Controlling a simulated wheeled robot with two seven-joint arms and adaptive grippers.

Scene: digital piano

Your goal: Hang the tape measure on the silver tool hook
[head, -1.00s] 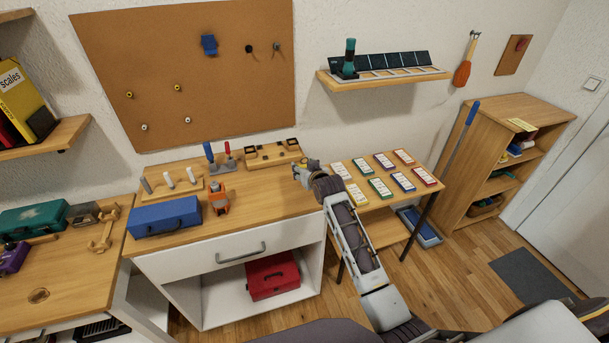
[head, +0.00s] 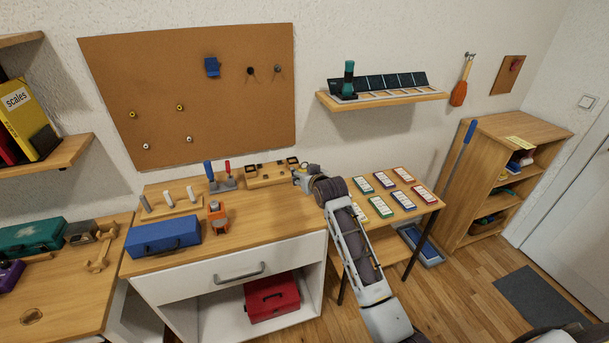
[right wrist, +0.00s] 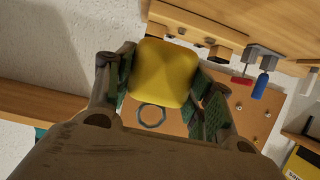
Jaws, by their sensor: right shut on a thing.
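My right gripper (head: 298,176) is above the right end of the bench, below and in front of the corkboard. In the right wrist view the gripper (right wrist: 163,85) is shut on the yellow tape measure (right wrist: 163,72), between its green finger pads. A grey ring (right wrist: 152,115) shows at the tape measure's edge. In the head view I cannot make out the tape measure. The silver tool hook (head: 277,69) is on the corkboard's upper right, with a dark hook (head: 250,71) to its left. The tape measure is apart from the hooks. My left gripper is out of view.
The corkboard (head: 190,120) also carries a blue holder (head: 211,67) and several small pegs. A wooden block with black knobs (head: 271,173) and screwdrivers stand at the bench's back. A shelf (head: 385,101) juts out to the right. The space before the hooks looks clear.

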